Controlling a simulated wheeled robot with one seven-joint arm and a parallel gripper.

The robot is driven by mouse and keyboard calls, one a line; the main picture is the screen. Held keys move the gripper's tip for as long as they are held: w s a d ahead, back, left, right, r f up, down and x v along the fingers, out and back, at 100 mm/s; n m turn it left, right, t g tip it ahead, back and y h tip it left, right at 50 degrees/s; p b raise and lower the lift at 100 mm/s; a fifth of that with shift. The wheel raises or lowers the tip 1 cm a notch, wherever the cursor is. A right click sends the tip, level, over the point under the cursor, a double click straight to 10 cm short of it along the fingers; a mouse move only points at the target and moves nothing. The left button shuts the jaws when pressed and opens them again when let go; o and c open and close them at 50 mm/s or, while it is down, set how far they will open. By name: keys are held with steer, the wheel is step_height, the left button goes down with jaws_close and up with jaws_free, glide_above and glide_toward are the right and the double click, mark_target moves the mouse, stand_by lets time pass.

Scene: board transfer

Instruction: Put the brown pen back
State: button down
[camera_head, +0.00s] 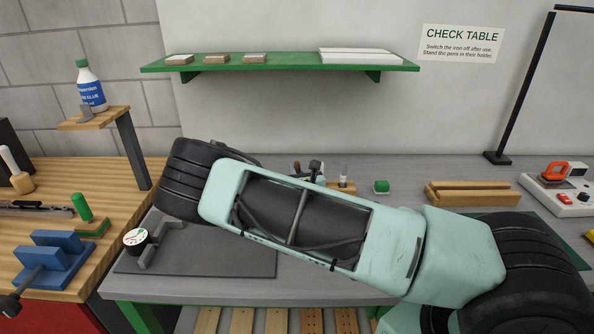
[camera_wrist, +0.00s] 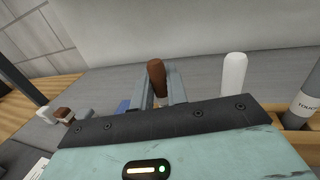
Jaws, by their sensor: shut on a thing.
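In the wrist view the brown pen (camera_wrist: 156,76) stands roughly upright between the two grey fingers of my gripper (camera_wrist: 161,86), which is shut on it. Its lower part is hidden by the fingers and the gripper body. To its right are a white pen (camera_wrist: 234,74) and a thick grey pen with lettering (camera_wrist: 305,103). A wooden holder (camera_wrist: 292,141) shows below the grey pen. In the head view the holder (camera_head: 347,188) shows partly behind my arm, with a pen in it. I cannot tell the brown pen's height above the bench.
A small green-topped item (camera_head: 381,187) and wooden rails (camera_head: 470,193) lie right of the holder. A green shelf (camera_head: 280,65) hangs above. My arm hides much of the bench.

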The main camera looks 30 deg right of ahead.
steer(key=c, duration=1.4)
jaws_free()
steer(key=shift+f, duration=0.1)
steer(key=shift+r+p, duration=0.6)
steer(key=b+v, duration=0.4)
steer(key=v, duration=0.8)
steer(key=shift+f, duration=0.1)
